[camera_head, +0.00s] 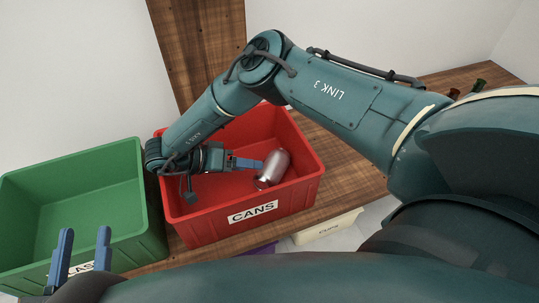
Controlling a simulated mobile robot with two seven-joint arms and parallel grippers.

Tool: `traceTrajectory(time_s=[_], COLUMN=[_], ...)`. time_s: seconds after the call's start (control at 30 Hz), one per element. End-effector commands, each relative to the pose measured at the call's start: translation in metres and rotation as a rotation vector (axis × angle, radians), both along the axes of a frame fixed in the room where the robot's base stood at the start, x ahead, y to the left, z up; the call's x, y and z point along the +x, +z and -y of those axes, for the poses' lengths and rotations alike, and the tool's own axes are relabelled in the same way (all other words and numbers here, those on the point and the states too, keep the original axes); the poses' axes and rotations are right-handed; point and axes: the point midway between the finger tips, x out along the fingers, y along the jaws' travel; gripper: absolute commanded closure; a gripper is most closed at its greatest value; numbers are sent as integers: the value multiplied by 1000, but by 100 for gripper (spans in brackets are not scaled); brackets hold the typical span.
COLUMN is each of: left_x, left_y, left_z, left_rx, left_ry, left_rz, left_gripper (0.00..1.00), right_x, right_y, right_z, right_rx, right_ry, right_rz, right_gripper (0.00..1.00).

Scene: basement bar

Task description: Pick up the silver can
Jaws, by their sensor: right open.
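The silver can (272,169) lies tilted inside the red bin (240,231) labelled CANS, toward the bin's right side. My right arm reaches in from the right and bends down over the bin. My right gripper (261,164) is open, with its blue fingers pointing right at the can's left side. I cannot tell whether the fingertips touch it. My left gripper (85,231) shows at the lower left, its two blue fingers upright and apart, empty, in front of the green bin (128,232).
The green bin stands left of the red one; its label is partly hidden by my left gripper. A pale bin (328,230) and a purple bin (262,250) sit lower, below the wooden counter (352,170). Dark bottles (479,86) stand at the far right. A wooden post (200,45) rises behind.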

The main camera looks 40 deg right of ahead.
Motion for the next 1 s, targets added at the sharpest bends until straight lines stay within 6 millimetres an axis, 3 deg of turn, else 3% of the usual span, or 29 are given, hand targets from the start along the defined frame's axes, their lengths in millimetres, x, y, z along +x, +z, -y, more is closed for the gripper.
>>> traceTrajectory(time_s=[0.4,0.73,0.9,1.0], left_x=[0,0,0,0], left_y=[-2,0,-1,-1], left_z=[3,3,3,3], left_rx=[-39,-46,-46,-46], left_ry=[-19,-23,-23,-23], left_rz=[-1,0,0,0], left_gripper=[64,64,64,64], right_x=[-11,-14,-15,-15], right_y=[-26,-30,-30,-30], right_z=[49,56,56,55], right_rx=[0,0,1,1], right_ry=[-2,-1,-1,-1], right_rz=[1,-1,-2,-2], right_gripper=[37,37,52,56])
